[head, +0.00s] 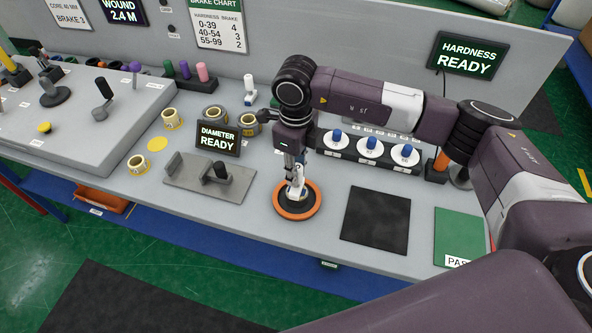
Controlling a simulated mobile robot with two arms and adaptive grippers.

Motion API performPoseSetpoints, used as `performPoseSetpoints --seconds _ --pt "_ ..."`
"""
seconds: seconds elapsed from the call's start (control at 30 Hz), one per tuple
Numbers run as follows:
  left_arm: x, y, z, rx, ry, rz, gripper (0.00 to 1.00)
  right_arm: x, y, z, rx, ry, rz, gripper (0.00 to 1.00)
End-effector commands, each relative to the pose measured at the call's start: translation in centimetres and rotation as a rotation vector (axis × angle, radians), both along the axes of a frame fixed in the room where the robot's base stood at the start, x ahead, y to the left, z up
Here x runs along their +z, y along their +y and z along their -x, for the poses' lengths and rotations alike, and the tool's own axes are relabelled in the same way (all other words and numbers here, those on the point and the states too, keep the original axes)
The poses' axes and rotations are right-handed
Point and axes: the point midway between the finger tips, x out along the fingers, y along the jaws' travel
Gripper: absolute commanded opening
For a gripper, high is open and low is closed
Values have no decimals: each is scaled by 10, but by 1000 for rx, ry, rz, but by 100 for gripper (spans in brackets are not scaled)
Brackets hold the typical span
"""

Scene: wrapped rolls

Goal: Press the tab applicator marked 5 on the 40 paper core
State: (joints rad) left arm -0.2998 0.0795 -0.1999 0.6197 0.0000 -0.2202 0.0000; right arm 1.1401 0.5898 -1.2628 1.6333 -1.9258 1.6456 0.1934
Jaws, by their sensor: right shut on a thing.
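My right gripper (296,178) points straight down over a round black pad with an orange rim (282,210), near the table's front edge. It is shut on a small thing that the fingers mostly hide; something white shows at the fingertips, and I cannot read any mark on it. Three white applicators with blue knobs (370,147) stand in a dark rack behind and to the right of my right gripper; their numbers are too small to read. Several yellow-edged paper cores stand at the left, among them one at the back (172,119) and one in front (138,164). My left gripper is out of view.
A sign reading DIAMETER READY (218,138) stands behind a grey metal fixture (190,178). A black mat (376,219) and a green PASS mat (459,236) lie flat at the right. A HARDNESS READY sign (467,54) is on the back panel. My right arm spans the table's right side.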

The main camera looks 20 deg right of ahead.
Motion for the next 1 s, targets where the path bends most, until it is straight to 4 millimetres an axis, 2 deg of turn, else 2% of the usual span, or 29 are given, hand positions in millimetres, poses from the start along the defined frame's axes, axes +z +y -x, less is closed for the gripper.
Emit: performPoseSetpoints --seconds 0.03,0.37,1.0 --pt "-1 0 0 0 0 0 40 -5 0 4 2 11 3 0" --pt "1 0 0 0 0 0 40 -4 0 4 2 13 3 0" --pt "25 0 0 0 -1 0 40 50 0 1 2 2 1 0"
